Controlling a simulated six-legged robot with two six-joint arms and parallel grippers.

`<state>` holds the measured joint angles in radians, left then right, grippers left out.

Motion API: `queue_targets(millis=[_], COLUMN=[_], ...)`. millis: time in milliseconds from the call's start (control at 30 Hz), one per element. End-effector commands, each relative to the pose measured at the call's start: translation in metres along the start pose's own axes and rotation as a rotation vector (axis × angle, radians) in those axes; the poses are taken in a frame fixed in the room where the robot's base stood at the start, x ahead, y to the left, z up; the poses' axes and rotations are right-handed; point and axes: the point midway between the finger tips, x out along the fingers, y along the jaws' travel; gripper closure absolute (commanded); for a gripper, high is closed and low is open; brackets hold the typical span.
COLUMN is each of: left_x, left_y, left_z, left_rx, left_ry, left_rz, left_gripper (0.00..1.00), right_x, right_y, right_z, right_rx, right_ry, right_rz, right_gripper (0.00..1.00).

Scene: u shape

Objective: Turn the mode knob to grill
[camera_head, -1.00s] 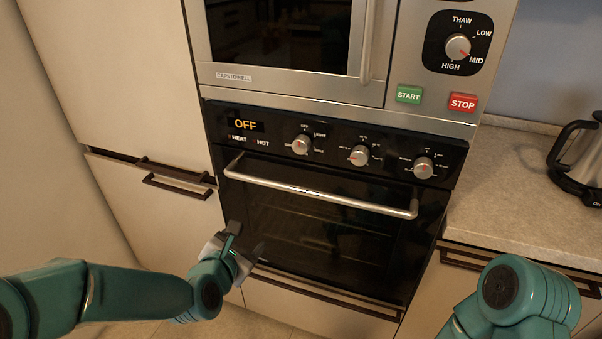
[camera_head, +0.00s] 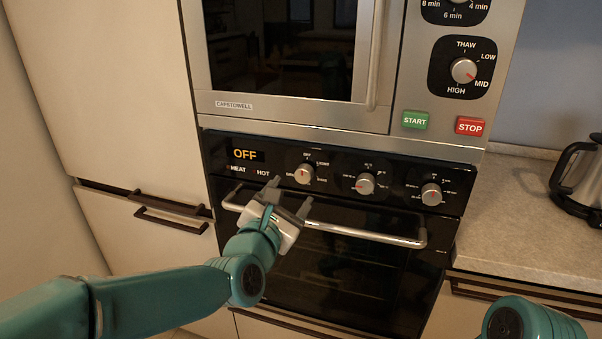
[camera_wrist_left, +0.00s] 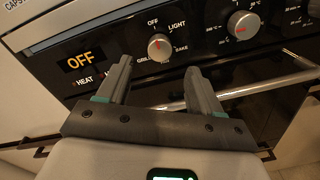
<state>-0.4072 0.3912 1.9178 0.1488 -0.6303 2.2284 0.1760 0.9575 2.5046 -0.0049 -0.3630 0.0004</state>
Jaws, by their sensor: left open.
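The mode knob (camera_head: 304,174) is the leftmost of the oven's three silver knobs, on the black panel. In the left wrist view the knob (camera_wrist_left: 160,47) has OFF above it, LIGHT at upper right, BAKE at lower right and a partly hidden GRILL label at lower left. Its red mark points up, near OFF. My left gripper (camera_head: 291,192) is open and empty, in front of the oven handle and below the knob. In the wrist view its fingertips (camera_wrist_left: 158,66) are spread on either side below the knob, apart from it. My right gripper is out of view.
The oven handle bar (camera_head: 340,230) runs across below the panel. Two more knobs (camera_head: 365,184) (camera_head: 431,194) sit to the right. The display (camera_head: 245,155) reads OFF. A microwave (camera_head: 290,50) is above. A kettle (camera_head: 580,180) stands on the right counter (camera_head: 505,215).

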Motion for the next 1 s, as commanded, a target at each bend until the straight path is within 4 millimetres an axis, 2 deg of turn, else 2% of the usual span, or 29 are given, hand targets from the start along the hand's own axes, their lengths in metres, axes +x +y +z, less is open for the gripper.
queue_targets(millis=[100, 300, 500, 767, 933, 967, 1000], left_x=[0.029, 0.064, 0.078, 0.079, 0.078, 0.078, 0.078], left_y=[0.001, 0.002, 0.002, 0.002, 0.002, 0.001, 0.001], left_z=[0.001, 0.000, -0.001, -0.002, -0.002, -0.002, -0.002], left_rx=[0.000, 0.000, 0.000, 0.000, 0.000, 0.000, 0.000], left_ry=[0.002, 0.001, 0.001, 0.001, 0.001, 0.001, 0.001], left_rz=[-0.002, -0.001, -0.002, -0.002, -0.002, -0.002, -0.002], left_gripper=[0.35, 0.35, 0.35, 0.35, 0.87, 0.91, 0.91], right_x=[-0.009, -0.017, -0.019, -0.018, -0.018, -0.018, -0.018], right_y=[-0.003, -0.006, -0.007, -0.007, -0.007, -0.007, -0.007], right_z=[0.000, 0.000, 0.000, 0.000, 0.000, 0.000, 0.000], right_rx=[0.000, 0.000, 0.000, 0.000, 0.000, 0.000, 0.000], right_ry=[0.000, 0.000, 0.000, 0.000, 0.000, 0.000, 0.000], right_rz=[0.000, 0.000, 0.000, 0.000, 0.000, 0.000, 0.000], right_gripper=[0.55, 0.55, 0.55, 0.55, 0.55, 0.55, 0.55])
